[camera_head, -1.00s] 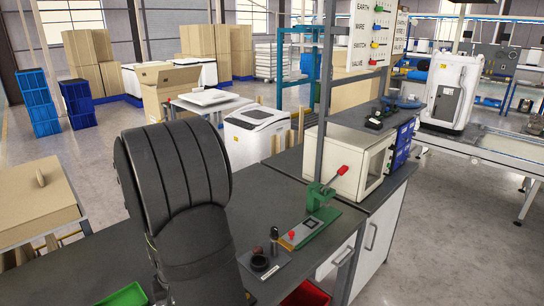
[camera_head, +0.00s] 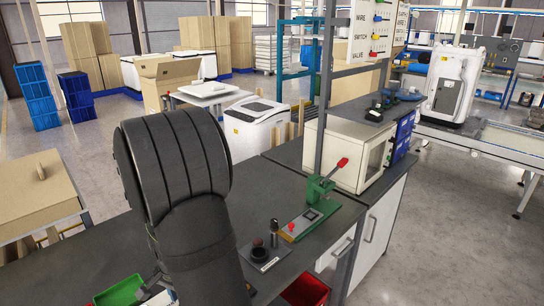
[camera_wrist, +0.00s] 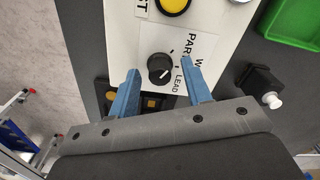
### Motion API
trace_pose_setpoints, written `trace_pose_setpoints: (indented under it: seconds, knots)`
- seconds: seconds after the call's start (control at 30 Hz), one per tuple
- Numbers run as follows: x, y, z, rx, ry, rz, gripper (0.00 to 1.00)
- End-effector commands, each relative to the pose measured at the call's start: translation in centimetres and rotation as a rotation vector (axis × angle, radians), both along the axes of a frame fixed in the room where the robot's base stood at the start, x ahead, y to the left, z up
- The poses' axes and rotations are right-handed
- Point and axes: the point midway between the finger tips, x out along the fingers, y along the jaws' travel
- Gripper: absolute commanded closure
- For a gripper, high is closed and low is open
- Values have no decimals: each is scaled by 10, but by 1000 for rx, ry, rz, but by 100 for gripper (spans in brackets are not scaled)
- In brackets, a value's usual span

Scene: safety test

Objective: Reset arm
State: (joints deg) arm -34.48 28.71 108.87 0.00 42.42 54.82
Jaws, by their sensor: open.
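My gripper (camera_wrist: 158,68) is open in the wrist view, its two blue fingers apart. Between and beyond the fingertips is a black rotary knob (camera_wrist: 160,68) on a white panel (camera_wrist: 205,20) with printed lettering. The fingers stand on either side of the knob; I cannot tell whether they touch it or the panel. Nothing is seen held. In the head view my dark arm covers the left of the bench, and the fingers cannot be made out there.
The wrist view shows a yellow button (camera_wrist: 174,5), a green bin (camera_wrist: 293,22) and a black block with a white knob (camera_wrist: 262,85) nearby. On the bench (camera_head: 270,190) stand a green lever press (camera_head: 318,190) and a cream box (camera_head: 345,152). A red bin (camera_head: 305,290) sits at the front.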

Motion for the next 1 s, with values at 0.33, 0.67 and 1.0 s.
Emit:
trace_pose_setpoints:
  seconds: [0.33, 0.67, 1.0]
  knots:
    - [1, 1, 7, 4, -4, -172, 55]
    - [0, 0, 13, 2, -1, -170, 55]
    - [5, 0, 17, 11, -1, -180, 2]
